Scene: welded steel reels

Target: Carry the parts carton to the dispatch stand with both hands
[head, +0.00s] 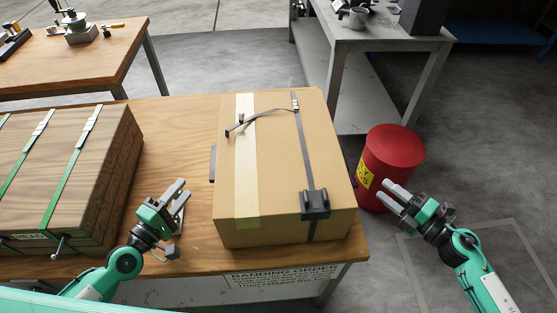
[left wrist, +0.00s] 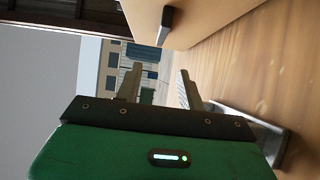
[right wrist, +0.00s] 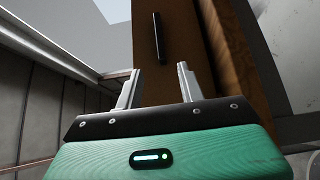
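The parts carton (head: 275,175), a tan box with a pale tape strip and a dark strap, stands on the wooden bench (head: 180,125). A dark handle (head: 212,164) sticks out from its left side and shows in the left wrist view (left wrist: 165,25). Another dark handle (right wrist: 157,37) shows on the carton in the right wrist view. My left gripper (head: 183,188) is open and empty, left of the carton and apart from it. My right gripper (head: 385,190) is open and empty, right of the carton and apart from it. I cannot tell which surface is the dispatch stand.
A strapped wooden crate (head: 65,180) stands left on the bench. A red drum (head: 395,155) stands behind my right gripper. A grey table (head: 375,35) is at the back and another wooden table (head: 80,55) at the back left. Floor at right is clear, with a marked outline.

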